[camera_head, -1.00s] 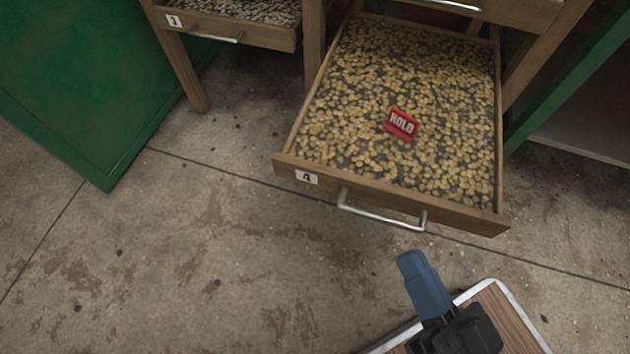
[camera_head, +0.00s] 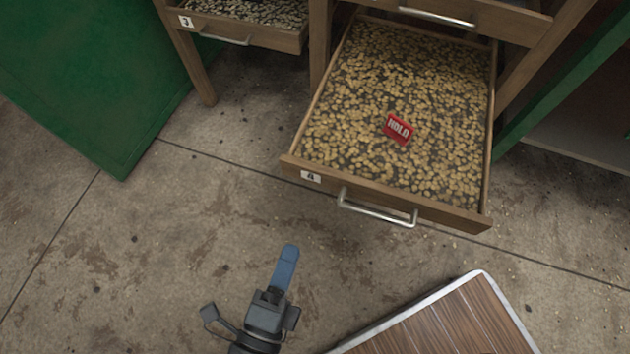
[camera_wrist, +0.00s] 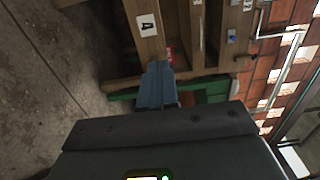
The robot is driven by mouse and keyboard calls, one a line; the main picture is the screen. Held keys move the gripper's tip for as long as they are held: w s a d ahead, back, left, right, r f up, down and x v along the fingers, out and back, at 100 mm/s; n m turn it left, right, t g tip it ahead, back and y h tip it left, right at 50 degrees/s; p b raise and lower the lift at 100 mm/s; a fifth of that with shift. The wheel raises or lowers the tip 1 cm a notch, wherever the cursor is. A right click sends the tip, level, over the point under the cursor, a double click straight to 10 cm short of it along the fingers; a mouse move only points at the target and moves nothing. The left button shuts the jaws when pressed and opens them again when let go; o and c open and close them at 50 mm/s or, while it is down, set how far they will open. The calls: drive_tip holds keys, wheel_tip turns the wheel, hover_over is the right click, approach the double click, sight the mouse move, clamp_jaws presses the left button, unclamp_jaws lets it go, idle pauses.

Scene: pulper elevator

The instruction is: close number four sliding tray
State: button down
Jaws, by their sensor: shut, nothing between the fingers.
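The number four sliding tray (camera_head: 440,212) is pulled far out of its wooden frame, with its front toward me. It holds a layer of pale beans and a red HOLD tag (camera_head: 398,129). A label with a 4 (camera_head: 311,176) is at the left of its front, and a metal bar handle (camera_head: 377,213) is at the middle. My gripper (camera_head: 287,262) is shut and empty, in front of the tray's left part and apart from it. In the wrist view my gripper's fingers (camera_wrist: 156,82) point toward the tray front with its 4 label (camera_wrist: 147,25).
Tray three (camera_head: 241,30) is at the upper left, and another handled tray (camera_head: 437,16) is above tray four. A green panel (camera_head: 90,70) stands at left. A wood-topped, metal-edged surface (camera_head: 450,318) is at lower right. The concrete floor (camera_head: 150,240) in front is clear.

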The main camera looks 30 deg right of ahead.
sight(364, 70)
drive_tip(key=x, duration=1.4)
drive_tip(key=shift+f+b, duration=0.15)
drive_tip(key=shift+b, duration=0.15)
drive_tip(key=shift+w+d, duration=0.1)
drive_tip(key=shift+d, duration=0.05)
drive_tip(key=b+x, duration=0.1)
drive_tip(key=x, duration=3.2)
drive_tip(key=shift+d+f, duration=0.2)
drive_tip(key=shift+w+d, duration=0.35)
drive_tip(key=shift+d, duration=0.1)
drive_tip(key=shift+w+d+r+b, duration=0.15)
drive_tip(key=shift+b, duration=0.15)
drive_tip(key=shift+d, duration=0.15)
